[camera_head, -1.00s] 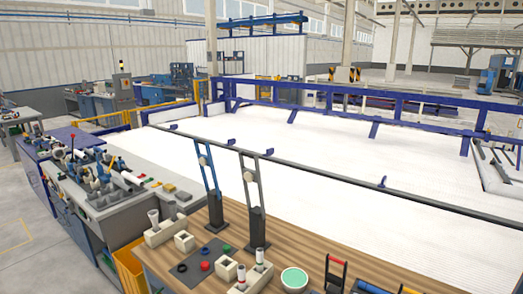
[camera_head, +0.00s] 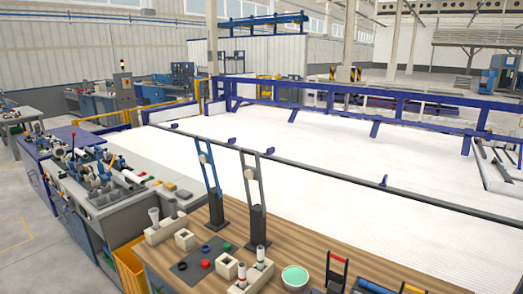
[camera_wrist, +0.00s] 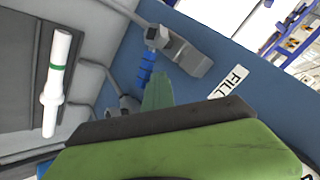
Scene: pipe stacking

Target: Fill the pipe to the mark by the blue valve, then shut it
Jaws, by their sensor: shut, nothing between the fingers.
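In the wrist view a white pipe (camera_wrist: 56,85) with a green band around it shows at the left, in front of a grey recess. A blue ribbed part (camera_wrist: 146,68), which looks like the blue valve, shows at upper centre beside grey fittings. A white label reading "FILL" (camera_wrist: 231,82), partly cut off by my gripper, is on the blue panel to the right. My green gripper (camera_wrist: 158,92) fills the lower part of the wrist view. It is shut and empty, with its tip just below the blue part in the picture. I cannot tell whether they touch. No liquid level is readable.
In the head view a wooden table (camera_head: 330,262) in front holds several fittings and a green-topped round container (camera_head: 295,277). A grey workbench (camera_head: 140,190) with several tools and pipes stands at the left. A large white area (camera_head: 330,150) lies behind a dark rail.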

